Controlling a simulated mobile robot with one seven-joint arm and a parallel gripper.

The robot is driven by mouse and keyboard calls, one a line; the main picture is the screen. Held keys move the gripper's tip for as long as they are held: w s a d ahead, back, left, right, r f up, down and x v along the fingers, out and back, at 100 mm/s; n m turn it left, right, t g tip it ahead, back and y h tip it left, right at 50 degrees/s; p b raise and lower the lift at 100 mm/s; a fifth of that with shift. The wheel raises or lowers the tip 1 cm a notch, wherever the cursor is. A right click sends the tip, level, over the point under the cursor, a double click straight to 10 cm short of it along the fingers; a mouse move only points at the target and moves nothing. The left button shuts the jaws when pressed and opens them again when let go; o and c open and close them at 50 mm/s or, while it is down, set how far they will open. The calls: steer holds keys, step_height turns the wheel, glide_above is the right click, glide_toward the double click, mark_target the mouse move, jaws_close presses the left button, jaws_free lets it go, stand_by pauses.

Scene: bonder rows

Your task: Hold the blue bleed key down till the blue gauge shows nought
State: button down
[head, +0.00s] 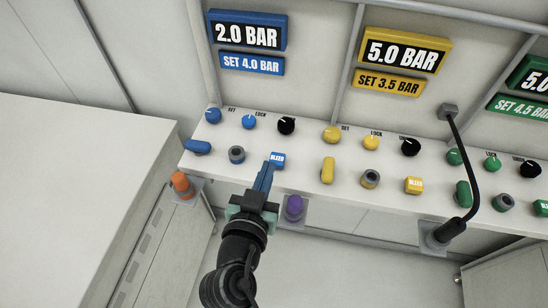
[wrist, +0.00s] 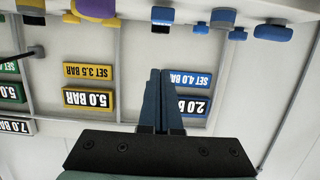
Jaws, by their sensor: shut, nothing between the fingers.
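The blue gauge (head: 248,33) reads 2.0 BAR, with a blue plate (head: 251,64) below it reading SET 4.0 BAR. The blue bleed key (head: 279,158), a small block with a white BLEED label, sits near the front edge of the console. My gripper (head: 267,165) is shut and empty, its blue fingertips just left of and partly in front of the key. In the wrist view, upside down, my gripper (wrist: 160,72) points at the wall, with a visible gap to what looks like the bleed key (wrist: 162,16). Contact does not show.
Blue knobs, a blue handle (head: 198,147) and a grey ring (head: 236,155) stand left of the key. Yellow controls, including a yellow bleed key (head: 413,185), stand right. An orange knob (head: 181,184) and a purple knob (head: 294,207) sit below the edge. A black cable (head: 464,160) arches at right.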

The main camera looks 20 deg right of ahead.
steer(key=p, duration=0.1)
glide_above(274, 160)
steer(key=s, duration=0.2)
steer(key=shift+s+a+f, duration=0.1)
steer(key=shift+a+f, duration=0.35)
steer(key=shift+f, duration=0.15)
steer(key=f, duration=0.3)
steer(key=shift+w+d+f, duration=0.15)
steer(key=shift+w+f, duration=0.05)
steer(key=shift+f, duration=0.5)
steer(key=shift+f, duration=0.1)
